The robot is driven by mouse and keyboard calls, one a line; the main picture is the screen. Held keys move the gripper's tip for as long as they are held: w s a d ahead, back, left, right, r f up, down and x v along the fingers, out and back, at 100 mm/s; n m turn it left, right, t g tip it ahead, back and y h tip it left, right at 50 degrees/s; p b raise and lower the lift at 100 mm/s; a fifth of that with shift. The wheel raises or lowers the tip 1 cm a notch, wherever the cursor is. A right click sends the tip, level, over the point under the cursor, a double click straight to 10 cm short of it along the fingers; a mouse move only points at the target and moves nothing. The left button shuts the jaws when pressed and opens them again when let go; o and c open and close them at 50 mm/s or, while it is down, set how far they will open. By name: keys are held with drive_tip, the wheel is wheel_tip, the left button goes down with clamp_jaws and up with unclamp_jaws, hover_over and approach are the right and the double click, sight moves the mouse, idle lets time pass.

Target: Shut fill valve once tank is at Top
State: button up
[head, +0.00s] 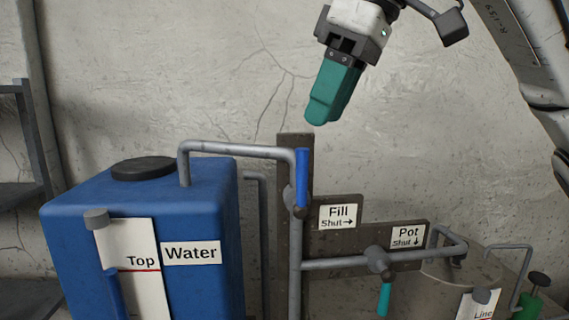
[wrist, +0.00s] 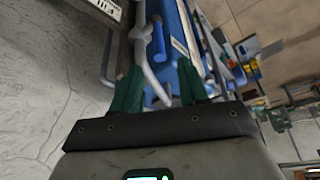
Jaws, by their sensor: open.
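The blue water tank (head: 195,285) stands at left with a black lid. On its gauge board (head: 138,240), the blue column (head: 112,290) tops out about level with the red Top line. The fill valve's blue handle (head: 302,178) points straight up, while its label (head: 338,212) marks shut as rightward. My gripper (head: 318,118) is open and empty, above and slightly right of the handle, apart from it. In the wrist view, my two green fingers (wrist: 159,82) are spread, with the blue handle (wrist: 158,45) beyond them.
The pot valve's teal handle (head: 384,298) points down, as its shut label (head: 407,236) marks. Grey pipes (head: 240,148) run from tank to valves and to a pot (head: 440,275) at right. A shelf (head: 15,190) stands at far left. Space above the valves is clear.

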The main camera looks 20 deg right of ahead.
sight(297, 174)
drive_tip(key=p+x, duration=0.2)
drive_tip(key=x, duration=0.9)
drive_tip(key=shift+r, duration=0.1)
clamp_jaws()
idle(0.4)
